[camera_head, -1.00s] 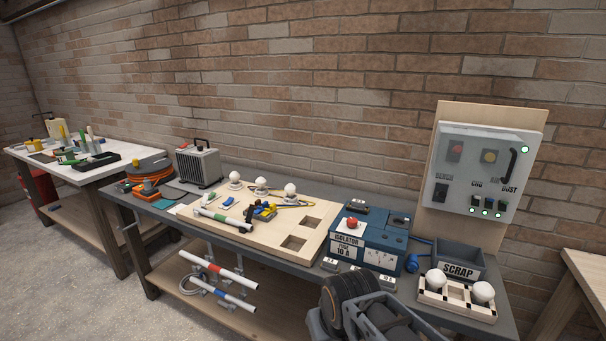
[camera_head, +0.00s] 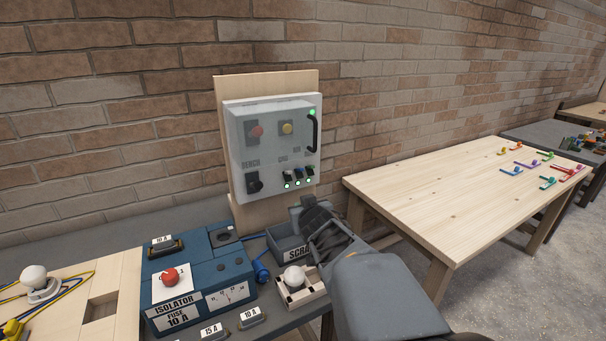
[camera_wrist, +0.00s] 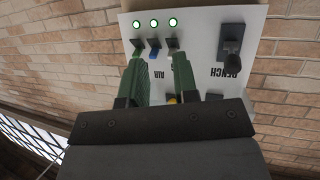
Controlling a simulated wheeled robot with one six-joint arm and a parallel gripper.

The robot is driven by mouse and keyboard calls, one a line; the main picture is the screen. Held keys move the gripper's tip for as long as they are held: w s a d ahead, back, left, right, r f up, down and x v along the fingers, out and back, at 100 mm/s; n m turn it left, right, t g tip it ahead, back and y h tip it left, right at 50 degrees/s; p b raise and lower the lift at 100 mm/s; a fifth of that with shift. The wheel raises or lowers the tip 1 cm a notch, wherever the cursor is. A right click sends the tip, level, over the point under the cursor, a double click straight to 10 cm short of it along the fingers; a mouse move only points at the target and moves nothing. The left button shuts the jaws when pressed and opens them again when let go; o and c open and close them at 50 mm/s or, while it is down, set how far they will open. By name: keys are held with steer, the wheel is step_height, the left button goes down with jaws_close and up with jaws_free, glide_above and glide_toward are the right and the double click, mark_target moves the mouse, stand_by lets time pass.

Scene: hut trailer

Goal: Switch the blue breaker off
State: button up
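The control panel (camera_head: 270,150) is a grey box on an upright wooden board. The blue breaker (camera_head: 297,175) is the middle of three small switches low on the panel, with dark ones either side. Each has a lit green lamp by it. In the wrist view, where lettering is upside down, the blue breaker (camera_wrist: 154,52) shows between the tips of my gripper (camera_wrist: 158,62). The two green fingers are apart with nothing held. In the head view my gripper (camera_head: 310,205) is below and in front of the switches. Contact with the breaker cannot be told.
A large dark switch (camera_wrist: 232,45) marked BENCH sits beside the breakers. A red button (camera_head: 256,131) and a yellow one (camera_head: 286,127) are above. A scrap bin (camera_head: 286,247) and the blue isolator box (camera_head: 200,280) stand below. A wooden table (camera_head: 470,200) is at right.

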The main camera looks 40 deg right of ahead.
mark_target(302, 170)
steer(key=s+d+r+n+t+y, duration=0.1)
steer(key=d+r+n+t+y, duration=0.15)
steer(key=d+t, duration=0.3)
steer(key=shift+m+y, duration=0.25)
steer(key=w+d, duration=0.1)
steer(key=w, duration=0.8)
steer(key=w+d, duration=0.1)
steer(key=w, duration=0.3)
steer(key=shift+w+d+r, duration=0.15)
steer(key=shift+d+r, duration=0.1)
steer(key=shift+d, duration=0.1)
jaws_close()
